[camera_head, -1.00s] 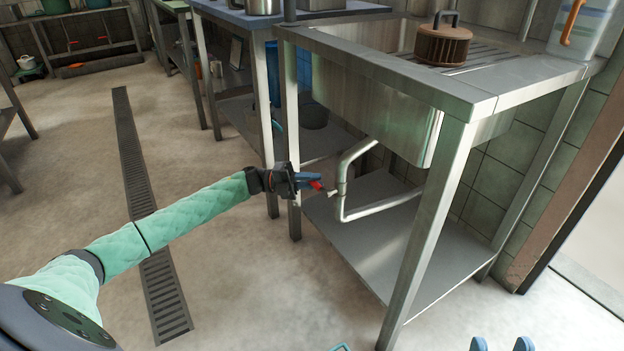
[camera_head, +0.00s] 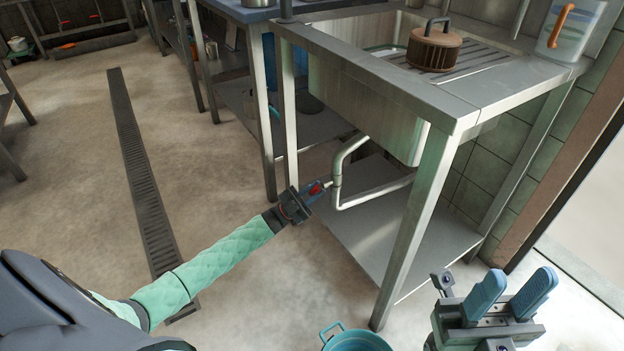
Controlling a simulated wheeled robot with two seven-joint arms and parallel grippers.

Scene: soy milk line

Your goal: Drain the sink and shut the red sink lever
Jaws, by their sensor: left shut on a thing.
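The steel sink (camera_head: 335,92) is set in a metal table, its basin partly visible from above. A bent drain pipe (camera_head: 337,180) runs under the basin above the lower shelf. The red lever (camera_head: 315,188) is on a small valve at the pipe's left side. Whether water runs in the pipe cannot be told.
A brown strainer-like lid with a handle (camera_head: 434,50) stands on the sink's drainboard. A clear container with an orange handle (camera_head: 570,30) is at the back right. A teal basket (camera_head: 357,341) sits on the floor by the front table leg. A floor drain grate (camera_head: 140,170) runs at left.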

